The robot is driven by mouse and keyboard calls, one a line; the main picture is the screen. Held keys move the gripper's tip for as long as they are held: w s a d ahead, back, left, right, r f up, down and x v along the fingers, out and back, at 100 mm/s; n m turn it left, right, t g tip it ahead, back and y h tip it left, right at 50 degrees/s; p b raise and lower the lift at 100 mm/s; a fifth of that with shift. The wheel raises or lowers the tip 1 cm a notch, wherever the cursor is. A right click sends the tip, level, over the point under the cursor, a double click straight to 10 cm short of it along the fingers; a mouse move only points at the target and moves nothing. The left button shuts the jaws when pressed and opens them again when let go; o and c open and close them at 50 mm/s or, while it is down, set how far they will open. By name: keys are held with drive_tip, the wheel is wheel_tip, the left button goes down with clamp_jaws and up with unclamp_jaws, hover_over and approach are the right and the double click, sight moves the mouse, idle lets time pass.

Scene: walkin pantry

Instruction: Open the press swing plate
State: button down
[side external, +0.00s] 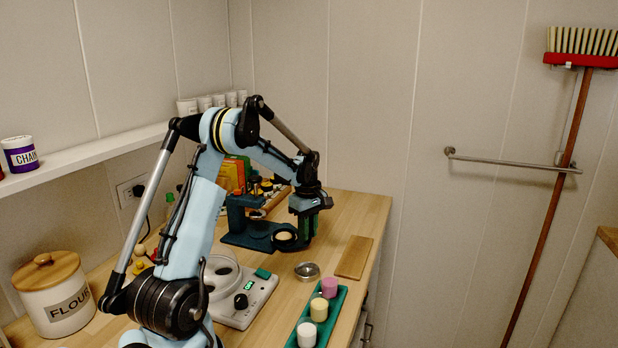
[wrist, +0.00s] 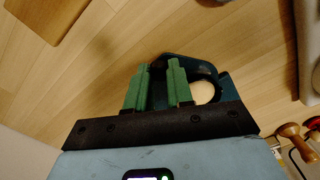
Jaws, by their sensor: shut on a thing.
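The press (side external: 236,214) is a dark teal device standing on the wooden counter, with an upright body and a low base. A rounded dark part with a pale disc in its opening (side external: 284,236) sits at its right side. In the wrist view the dark blue swing plate (wrist: 178,58) shows just beyond my fingers, with a pale round disc (wrist: 205,92) beside them. My gripper (side external: 309,226) points down at the right side of the press. Its green fingers (wrist: 160,88) are shut on the swing plate, with a narrow gap between them. The gripped part is mostly hidden.
A white scale (side external: 243,298) with a dial stands in front of the press. A small metal dish (side external: 307,270), a wooden board (side external: 354,257) and a green tray (side external: 328,318) with three coloured cylinders lie to the right. A flour canister (side external: 54,296) is at left.

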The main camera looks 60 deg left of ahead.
drive_tip(key=shift+w+a+n, duration=0.25)
drive_tip(key=shift+w+n, duration=0.35)
drive_tip(key=shift+n, duration=0.05)
drive_tip(key=shift+w+a+n, duration=0.2)
drive_tip(key=shift+w+n, duration=0.4)
drive_tip(key=shift+w+a+n, duration=0.25)
drive_tip(key=shift+w+n, duration=0.35)
drive_tip(key=shift+n, duration=0.05)
drive_tip(key=c, duration=1)
unclamp_jaws()
wheel_tip(320, 180, up, 12)
drive_tip(key=shift+r, duration=0.1)
